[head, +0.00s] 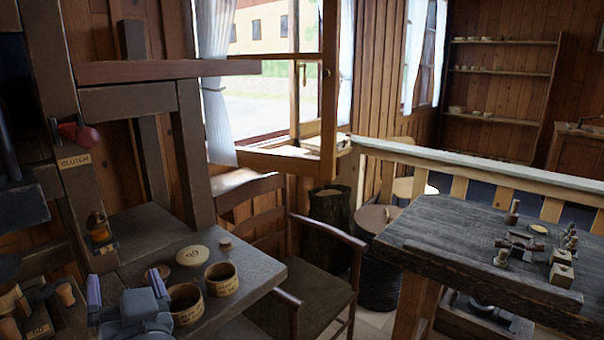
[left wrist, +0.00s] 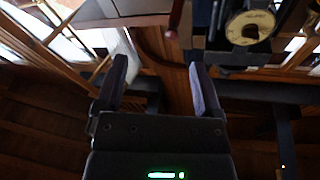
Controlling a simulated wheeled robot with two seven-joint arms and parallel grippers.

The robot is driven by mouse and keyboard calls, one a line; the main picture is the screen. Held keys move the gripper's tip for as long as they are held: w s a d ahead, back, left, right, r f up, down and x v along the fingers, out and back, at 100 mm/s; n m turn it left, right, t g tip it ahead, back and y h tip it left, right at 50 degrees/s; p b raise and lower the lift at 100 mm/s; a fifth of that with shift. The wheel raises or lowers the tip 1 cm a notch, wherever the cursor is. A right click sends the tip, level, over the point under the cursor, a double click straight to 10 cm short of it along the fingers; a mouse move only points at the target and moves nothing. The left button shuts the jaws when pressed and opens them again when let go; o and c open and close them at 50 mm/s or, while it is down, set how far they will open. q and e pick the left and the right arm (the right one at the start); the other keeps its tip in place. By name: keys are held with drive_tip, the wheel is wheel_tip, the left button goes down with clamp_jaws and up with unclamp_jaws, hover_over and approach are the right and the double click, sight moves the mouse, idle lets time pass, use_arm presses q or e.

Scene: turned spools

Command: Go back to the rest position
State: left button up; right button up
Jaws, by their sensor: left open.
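My left gripper (head: 126,284) is at the lower left of the head view, by the grey bench (head: 148,222). Its two bluish-grey fingers stand apart with nothing seen between them. In the left wrist view the open fingers (left wrist: 158,72) point up the picture, with wood panelling between and beyond them. Two round wooden containers with lettering, one nearer (head: 186,304) and one to its right (head: 221,278), stand on the bench just right of the gripper. A flat wooden disc (head: 192,256) and a small knobbed piece (head: 225,242) lie behind them. My right gripper is not seen.
A post labelled "CLUTCH" (head: 74,161) with a red knob (head: 88,137) rises at left. A wooden chair (head: 312,290) stands right of the bench. A dark table (head: 450,235) with small metal tools is at right. A window (head: 265,75) is behind.

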use_arm(q)
wheel_tip(320, 180, down, 11)
drive_tip(key=s+m+g+h, duration=0.2)
drive_tip(key=s+g+h, duration=0.1)
drive_tip(key=h, duration=0.1)
drive_tip(key=s+d+f+m+g+h, duration=0.25)
drive_tip(key=s+f+g+h, duration=0.2)
drive_tip(key=s+f, duration=0.4)
drive_tip(key=s+d+f+m+g+h, duration=0.1)
drive_tip(key=s+d+f+g+h, duration=0.3)
drive_tip(key=s+f+g, duration=0.35)
drive_tip(key=s+f, duration=0.4)
drive_tip(key=f, duration=1.4)
drive_tip(key=s+a+f, duration=0.3)
drive_tip(key=s+f, duration=0.7)
drive_tip(key=s, duration=0.3)
drive_tip(key=shift+s+f+g+y, duration=0.2)
drive_tip(key=shift+s+g+y, duration=0.1)
drive_tip(key=shift+y, duration=0.15)
drive_tip(key=shift+a+m, duration=0.1)
drive_tip(key=shift+m, duration=0.15)
